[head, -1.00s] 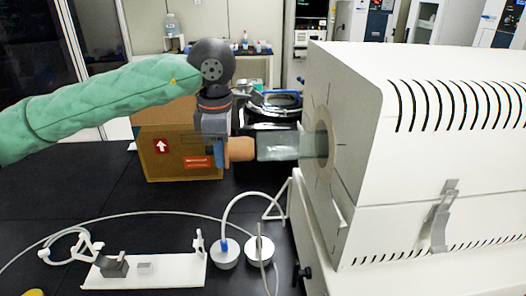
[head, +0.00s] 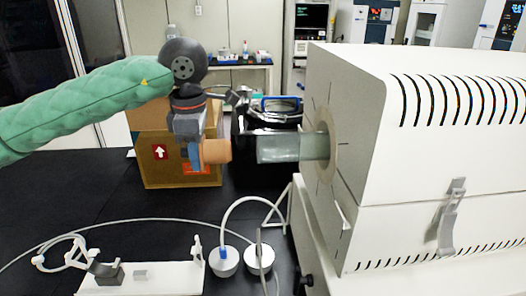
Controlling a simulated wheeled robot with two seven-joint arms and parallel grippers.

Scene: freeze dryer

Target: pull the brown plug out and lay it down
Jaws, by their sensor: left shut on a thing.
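The brown plug (head: 216,151) is a short cylinder in the head view. My left gripper (head: 196,153) is shut on it, and its arm comes in from the left. The plug is clear of the glass tube (head: 285,148), with a gap between the plug and the tube's open left end. The tube sticks out leftward from the round port of the white furnace-like machine (head: 345,140). The plug is held in the air above the black table. My right gripper does not show.
A cardboard box (head: 160,172) stands behind the plug, with a black container (head: 255,176) beside it. A white stand (head: 172,280) and two round metal pieces with tubing (head: 223,262) sit in front. The black table (head: 90,195) is free at the left.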

